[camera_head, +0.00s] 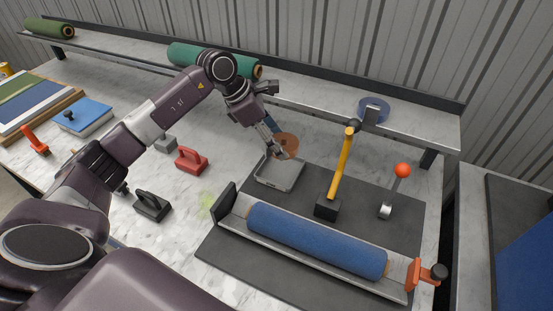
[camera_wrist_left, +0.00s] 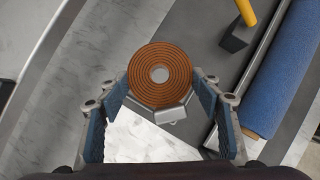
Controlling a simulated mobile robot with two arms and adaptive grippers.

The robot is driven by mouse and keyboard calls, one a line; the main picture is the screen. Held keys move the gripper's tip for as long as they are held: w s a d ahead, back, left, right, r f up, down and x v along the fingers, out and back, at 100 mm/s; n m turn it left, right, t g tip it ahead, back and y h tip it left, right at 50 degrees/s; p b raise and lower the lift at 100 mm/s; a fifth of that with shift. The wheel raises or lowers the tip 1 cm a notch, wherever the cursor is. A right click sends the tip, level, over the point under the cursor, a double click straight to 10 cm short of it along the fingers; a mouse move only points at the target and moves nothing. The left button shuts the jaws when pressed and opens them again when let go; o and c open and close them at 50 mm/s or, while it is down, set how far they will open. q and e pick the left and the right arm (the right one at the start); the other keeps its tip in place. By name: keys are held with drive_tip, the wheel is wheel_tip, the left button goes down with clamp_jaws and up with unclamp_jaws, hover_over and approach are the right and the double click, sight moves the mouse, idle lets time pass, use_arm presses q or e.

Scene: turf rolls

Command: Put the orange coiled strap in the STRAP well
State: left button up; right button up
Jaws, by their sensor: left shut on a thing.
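The orange coiled strap (camera_head: 288,144) (camera_wrist_left: 160,54) is a flat brown-orange spiral disc with an open centre. My left gripper (camera_head: 277,147) (camera_wrist_left: 160,90) is shut on it, with the blue finger pads at its two sides in the left wrist view. In the head view the strap is just behind a shallow grey square tray (camera_head: 279,184), which looks like the STRAP well; no label can be read. The gap between strap and surface is hard to judge. My right gripper is not in view.
A blue roll (camera_head: 315,240) lies in a cradle on the dark mat (camera_head: 390,205). A yellow-handled tool (camera_head: 341,168) and an orange-knobbed lever (camera_head: 402,172) stand right of the tray. A red handled block (camera_head: 191,160) is to its left. A shelf with a green roll (camera_head: 190,55) runs behind.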

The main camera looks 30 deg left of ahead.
use_arm(q)
hover_over(284, 170)
drive_tip(key=s+a, duration=0.1)
drive_tip(key=a, duration=0.1)
drive_tip(key=f, duration=0.4)
drive_tip(key=shift+s+d+f+p, duration=0.1)
drive_tip(key=shift+d+f+p, duration=0.2)
drive_tip(key=shift+p, duration=0.1)
drive_tip(key=shift+f, duration=0.3)
wheel_tip(284, 170, down, 3)
drive_tip(key=shift+f+p, duration=0.2)
drive_tip(key=shift+p, duration=0.3)
drive_tip(key=shift+f, duration=0.1)
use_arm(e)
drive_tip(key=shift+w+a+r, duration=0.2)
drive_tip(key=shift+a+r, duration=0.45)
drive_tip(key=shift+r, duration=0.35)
use_arm(q)
drive_tip(key=shift+f, duration=0.15)
drive_tip(key=o, duration=0.9)
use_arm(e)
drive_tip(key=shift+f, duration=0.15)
use_arm(q)
drive_tip(key=shift+o, duration=0.2)
